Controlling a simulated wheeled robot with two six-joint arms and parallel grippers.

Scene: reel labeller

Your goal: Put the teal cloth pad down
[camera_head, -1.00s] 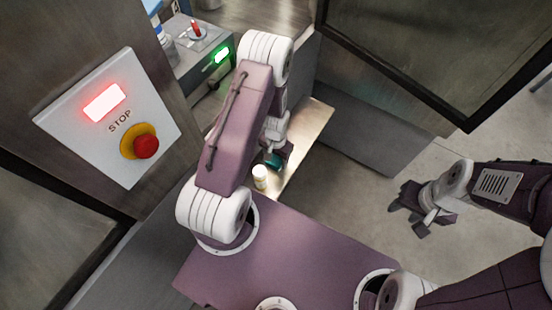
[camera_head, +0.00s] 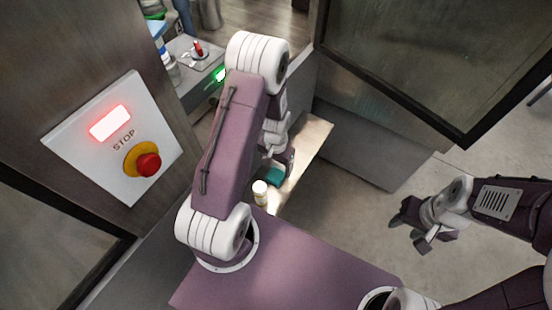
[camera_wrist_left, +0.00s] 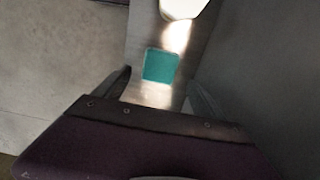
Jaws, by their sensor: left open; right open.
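The teal cloth pad (camera_head: 275,177) lies on a narrow pale shelf (camera_head: 313,137), partly hidden by my left arm in the head view. In the left wrist view the pad (camera_wrist_left: 160,66) shows as a flat teal square on the shelf surface, between and beyond my fingers. My left gripper (camera_head: 286,163) is above and beside the pad, mostly hidden by its own wrist. Its fingers (camera_wrist_left: 160,90) are spread apart with nothing between them. My right gripper (camera_head: 408,226) is open and empty over the floor at the right.
A small white bottle with a yellow band (camera_head: 261,192) stands on the shelf near the pad. A panel with a red stop button (camera_head: 148,164) is at the left. A grey machine with a green light (camera_head: 221,74) stands behind. Dark framed glass (camera_head: 420,60) is at the upper right.

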